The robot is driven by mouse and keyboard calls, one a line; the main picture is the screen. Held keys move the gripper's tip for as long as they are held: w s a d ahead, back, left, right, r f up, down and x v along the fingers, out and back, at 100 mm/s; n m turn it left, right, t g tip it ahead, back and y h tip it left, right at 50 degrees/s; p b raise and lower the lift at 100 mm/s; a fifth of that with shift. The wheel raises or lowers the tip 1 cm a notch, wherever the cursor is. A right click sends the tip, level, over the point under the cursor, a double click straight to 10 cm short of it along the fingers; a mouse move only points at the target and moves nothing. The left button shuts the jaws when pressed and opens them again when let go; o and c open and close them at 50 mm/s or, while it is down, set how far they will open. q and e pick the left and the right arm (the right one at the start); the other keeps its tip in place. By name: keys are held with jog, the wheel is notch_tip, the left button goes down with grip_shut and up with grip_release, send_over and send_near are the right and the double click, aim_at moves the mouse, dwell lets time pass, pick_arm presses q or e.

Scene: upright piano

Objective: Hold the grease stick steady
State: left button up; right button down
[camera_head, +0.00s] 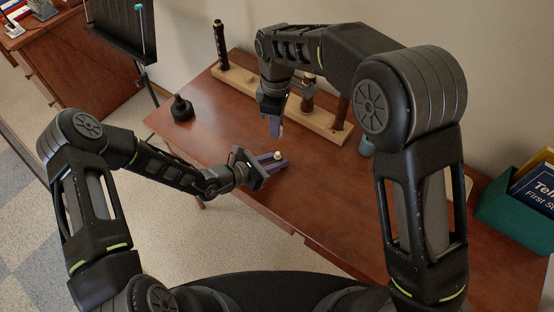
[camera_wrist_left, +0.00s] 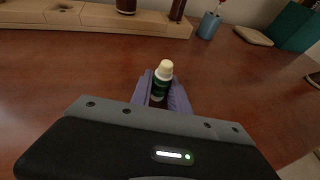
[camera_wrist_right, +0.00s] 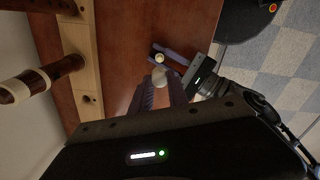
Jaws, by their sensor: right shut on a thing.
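The grease stick (camera_wrist_left: 161,84) is a small dark green tube with a pale cream top. It stands upright between the fingers of my left gripper (camera_wrist_left: 161,95), which is shut on it low over the table. In the head view, its pale top (camera_head: 277,155) shows at the left gripper (camera_head: 274,163). My right gripper (camera_head: 274,128) points down above and beyond the stick. In the right wrist view, my right gripper (camera_wrist_right: 159,88) is shut on a small round pale piece (camera_wrist_right: 159,76), possibly a cap. The stick's top (camera_wrist_right: 160,59) shows just past it, apart in the picture.
A wooden rack (camera_head: 322,121) with upright instrument parts stands along the back of the table (camera_head: 215,140). A dark bottle (camera_head: 181,108) stands at the left, a blue-grey cup (camera_head: 366,146) behind my right arm. A green box of books (camera_head: 520,215) sits at the right.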

aim_at(277, 153)
pick_arm(q)
grip_shut()
pick_arm(e)
jog(key=shift+f, duration=0.15)
jog(key=shift+f, duration=3.85)
